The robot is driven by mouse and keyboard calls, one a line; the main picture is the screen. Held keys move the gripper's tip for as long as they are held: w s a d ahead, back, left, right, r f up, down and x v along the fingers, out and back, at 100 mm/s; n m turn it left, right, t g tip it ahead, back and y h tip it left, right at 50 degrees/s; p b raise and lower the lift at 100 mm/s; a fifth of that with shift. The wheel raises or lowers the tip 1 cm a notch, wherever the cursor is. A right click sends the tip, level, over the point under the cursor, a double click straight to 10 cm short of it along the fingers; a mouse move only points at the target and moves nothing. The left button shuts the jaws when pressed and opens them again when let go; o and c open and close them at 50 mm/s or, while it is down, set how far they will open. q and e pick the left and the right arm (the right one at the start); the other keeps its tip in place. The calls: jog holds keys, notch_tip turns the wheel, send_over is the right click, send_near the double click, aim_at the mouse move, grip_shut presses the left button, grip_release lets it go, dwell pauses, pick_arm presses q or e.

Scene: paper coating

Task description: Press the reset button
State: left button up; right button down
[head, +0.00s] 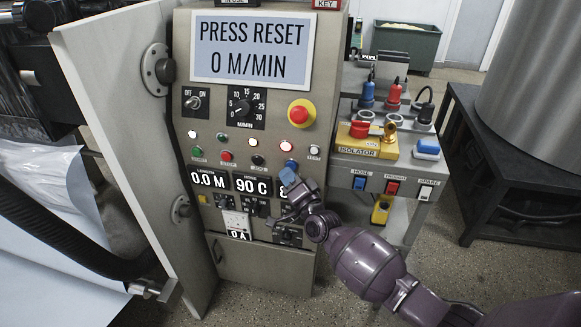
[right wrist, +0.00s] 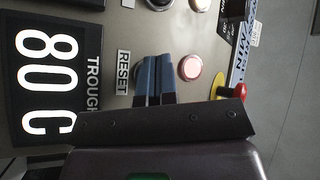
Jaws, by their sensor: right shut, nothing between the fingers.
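The reset button's white RESET label (right wrist: 123,72) shows on the panel in the right wrist view. The button itself is hidden behind my right gripper's fingers, between the label and a lit lamp (right wrist: 189,67). My right gripper (head: 288,168) is at the row of buttons on the control panel (head: 225,135), right of the black button (head: 257,160). Its blue fingers (right wrist: 154,72) are together and empty, pointing at the panel. I cannot tell whether they touch the button. The display (head: 252,47) reads PRESS RESET, 0 M/MIN. My left gripper is not in view.
A red stop (head: 299,115) on yellow sits above the lamps. Green (head: 197,152) and red (head: 226,156) buttons lie left of the gripper. A yellow isolator box (head: 366,141) and side table stand to the right. An open grey panel door (head: 125,110) is at left.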

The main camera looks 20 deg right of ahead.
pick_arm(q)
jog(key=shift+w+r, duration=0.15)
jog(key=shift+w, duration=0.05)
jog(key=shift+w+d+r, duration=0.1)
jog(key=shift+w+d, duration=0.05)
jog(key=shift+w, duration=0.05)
pick_arm(e)
jog(key=shift+w, duration=0.1)
jog(key=shift+d, duration=0.1)
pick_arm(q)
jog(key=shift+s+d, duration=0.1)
pick_arm(e)
jog(key=shift+w, duration=0.1)
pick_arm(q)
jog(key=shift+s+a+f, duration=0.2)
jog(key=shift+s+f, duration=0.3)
pick_arm(e)
jog(key=shift+w+d, duration=0.1)
jog(key=shift+d, duration=0.05)
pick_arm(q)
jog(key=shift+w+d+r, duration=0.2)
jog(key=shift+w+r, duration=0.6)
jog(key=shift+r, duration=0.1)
pick_arm(e)
jog(key=shift+s+a, duration=0.5)
jog(key=shift+s, duration=0.15)
